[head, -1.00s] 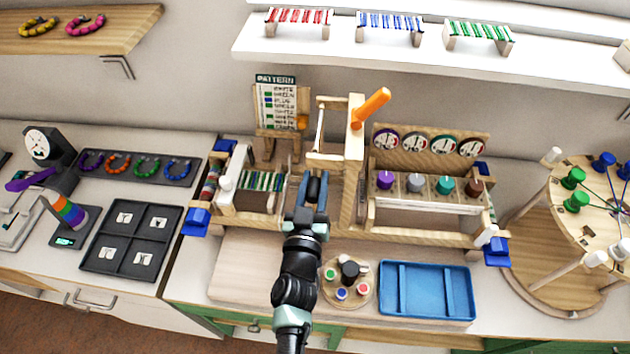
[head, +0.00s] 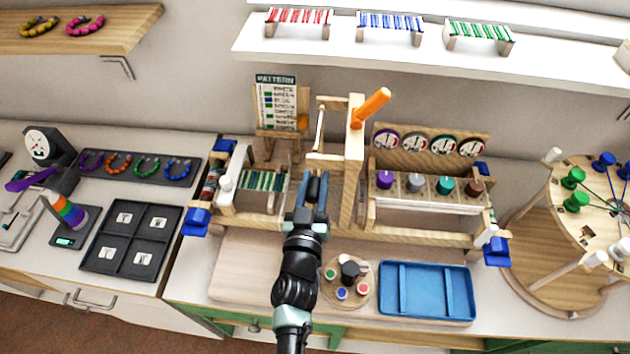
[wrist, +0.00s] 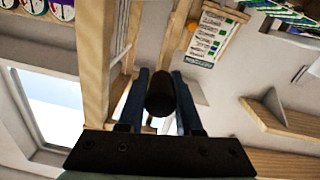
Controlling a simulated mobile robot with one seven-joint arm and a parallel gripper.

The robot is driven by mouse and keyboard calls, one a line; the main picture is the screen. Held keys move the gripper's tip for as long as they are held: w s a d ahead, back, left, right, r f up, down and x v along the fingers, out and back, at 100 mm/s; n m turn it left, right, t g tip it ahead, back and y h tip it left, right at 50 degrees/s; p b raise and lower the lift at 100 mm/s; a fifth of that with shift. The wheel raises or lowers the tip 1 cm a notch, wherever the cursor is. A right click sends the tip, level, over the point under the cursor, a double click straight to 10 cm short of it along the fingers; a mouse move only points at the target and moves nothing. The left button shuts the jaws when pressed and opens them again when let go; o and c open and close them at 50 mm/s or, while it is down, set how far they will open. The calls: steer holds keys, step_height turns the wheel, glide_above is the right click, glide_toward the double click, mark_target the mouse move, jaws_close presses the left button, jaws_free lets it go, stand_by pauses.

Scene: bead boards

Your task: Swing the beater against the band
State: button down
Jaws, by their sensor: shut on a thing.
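My gripper (head: 312,190) is in front of the wooden loom frame (head: 356,150) at the middle of the bench. In the wrist view its two fingers are shut on a dark rounded handle (wrist: 160,92), which I take to be the beater's grip. The rest of the beater is mostly hidden behind my gripper and arm. The woven band (head: 264,181), with green, white and dark stripes, lies to the left of my gripper on the loom. I cannot tell whether the beater touches the band.
An orange handle (head: 372,107) sticks out from the loom's upright post. A pattern card (head: 278,105) stands behind. A blue tray (head: 427,291) and a round wooden holder (head: 347,281) lie in front, right of my arm.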

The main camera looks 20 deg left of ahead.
steer(key=shift+s+a+r+m+p, duration=0.15)
steer(key=shift+a+r+m+p, duration=0.15)
steer(key=shift+a+m+p, duration=0.45)
steer(key=shift+s+a+m+p, duration=0.1)
steer(key=shift+a+m+p, duration=0.25)
steer(key=shift+m, duration=0.4)
steer(key=shift+s+a+m+p, duration=0.1)
steer(key=shift+a+m+p, duration=0.25)
steer(key=shift+m, duration=0.35)
